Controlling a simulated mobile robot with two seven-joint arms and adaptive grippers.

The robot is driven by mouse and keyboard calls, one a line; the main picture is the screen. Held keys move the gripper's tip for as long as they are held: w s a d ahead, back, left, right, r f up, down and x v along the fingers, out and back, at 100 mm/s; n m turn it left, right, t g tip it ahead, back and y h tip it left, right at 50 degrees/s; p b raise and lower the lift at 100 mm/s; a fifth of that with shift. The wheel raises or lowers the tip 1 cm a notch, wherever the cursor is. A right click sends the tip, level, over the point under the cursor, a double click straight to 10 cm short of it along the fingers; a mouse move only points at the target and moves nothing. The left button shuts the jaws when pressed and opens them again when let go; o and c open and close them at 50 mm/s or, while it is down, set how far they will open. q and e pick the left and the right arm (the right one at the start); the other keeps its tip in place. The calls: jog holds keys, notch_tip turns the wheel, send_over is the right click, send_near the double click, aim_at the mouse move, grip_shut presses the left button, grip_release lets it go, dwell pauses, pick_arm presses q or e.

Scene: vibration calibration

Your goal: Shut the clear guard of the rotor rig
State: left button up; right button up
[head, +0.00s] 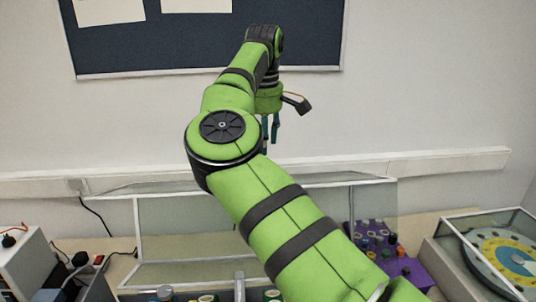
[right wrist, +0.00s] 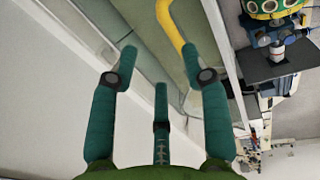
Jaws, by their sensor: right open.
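The clear guard (head: 185,220) has pale frame edges and stands raised behind the bench items in the head view. My right arm covers its middle. Pale-edged clear panels (right wrist: 150,40) also show beyond the fingers in the right wrist view. A curved yellow bar (right wrist: 172,22), perhaps the guard's handle, lies past the fingertips there, and nothing is between the fingers. My right gripper (head: 270,128) is open, pointing down above the guard's top edge in the head view; it also shows in the right wrist view (right wrist: 160,68). The rotor is hidden or cannot be made out. My left gripper is out of view.
A purple rack (head: 415,270) with several coloured caps stands right of the guard. A clear-topped case (head: 450,262) with a yellow and blue disc is at far right. A white box (head: 22,262) with cables is at left. A wall rail (head: 430,163) runs behind.

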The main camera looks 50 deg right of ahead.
jog(key=f, duration=0.1)
jog(key=a+f+p, duration=0.1)
jog(key=f, duration=0.1)
jog(key=shift+s+a+f+p, duration=0.25)
jog(key=shift+a+f+p, duration=0.05)
jog(key=shift+a+p, duration=0.1)
jog(key=shift+w+d+f, duration=0.15)
jog(key=shift+d+f, duration=0.1)
jog(key=shift+f, duration=0.3)
jog(key=shift+w+d+f, duration=0.15)
jog(key=shift+d+f, duration=0.1)
jog(key=shift+f, duration=0.45)
jog(key=shift+s, duration=0.1)
jog(key=shift+c, duration=0.8)
jog(key=shift+r, duration=0.1)
jog(key=c, duration=0.7)
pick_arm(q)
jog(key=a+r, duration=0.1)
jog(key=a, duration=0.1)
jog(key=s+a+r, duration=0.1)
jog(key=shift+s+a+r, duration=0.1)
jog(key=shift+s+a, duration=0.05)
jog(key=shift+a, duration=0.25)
pick_arm(e)
grip_shut()
